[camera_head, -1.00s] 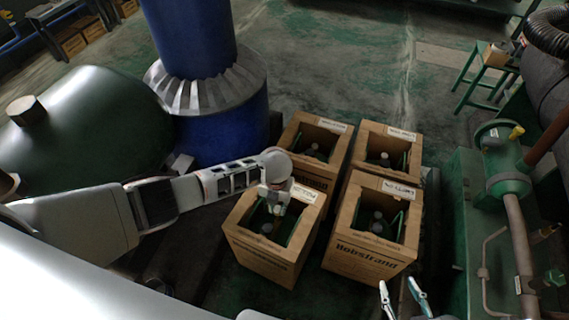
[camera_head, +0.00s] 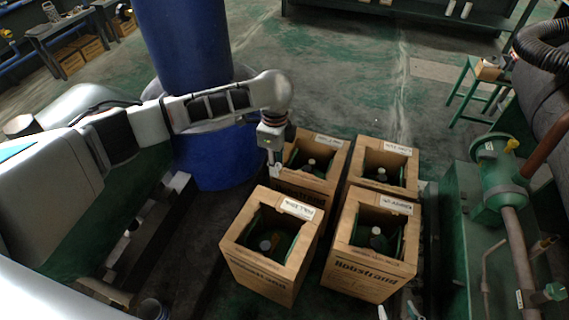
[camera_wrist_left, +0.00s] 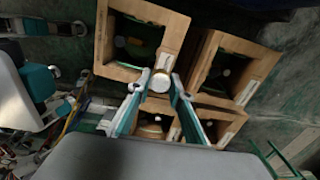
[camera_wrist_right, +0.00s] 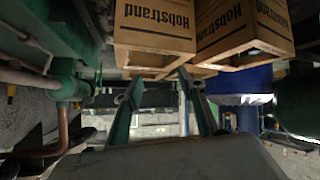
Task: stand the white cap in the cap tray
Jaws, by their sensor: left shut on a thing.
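The white cap (camera_wrist_left: 160,79) sits between the fingertips of my left gripper (camera_wrist_left: 159,88) in the left wrist view. In the head view this gripper (camera_head: 274,168) points down, above and behind the front-left carton (camera_head: 240,240). A cylinder with a pale round top (camera_head: 266,245) stands inside that carton. My right gripper (camera_wrist_right: 160,88) is open and empty in the right wrist view. In the head view only its tips show at the bottom edge. I cannot pick out the cap tray in any view.
Three more open cartons, front right (camera_head: 345,262), back right (camera_head: 398,154) and back left (camera_head: 330,150), hold cylinders. A blue column (camera_head: 190,40) stands behind my left arm. A green stool (camera_head: 470,90) carries a small box (camera_head: 488,69). Green machinery (camera_head: 500,180) lines the right.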

